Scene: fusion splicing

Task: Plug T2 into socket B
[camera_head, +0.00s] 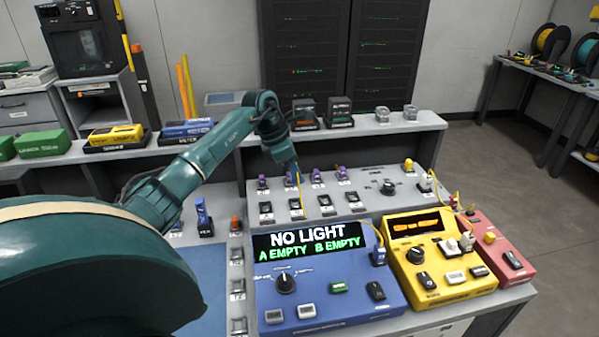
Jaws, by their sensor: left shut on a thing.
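My left gripper (293,177) reaches down at the back panel (390,211). It is shut on a small plug, mostly hidden by the fingers, at the second place in the row of purple plugs. A thin yellow lead (301,193) hangs there. Other purple plugs stand at the left (262,183) and right (316,177) of the gripper. The blue meter (325,295) in front has a screen (310,243) that reads NO LIGHT, A EMPTY, B EMPTY. I cannot make out which opening is socket B. My right gripper is not in view.
A yellow device (440,262) and a red device (497,246) stand right of the blue meter. A row of black-and-white switches (326,204) lies below the plugs. A blue mat (207,275) is partly behind my arm. A raised shelf (400,123) runs behind.

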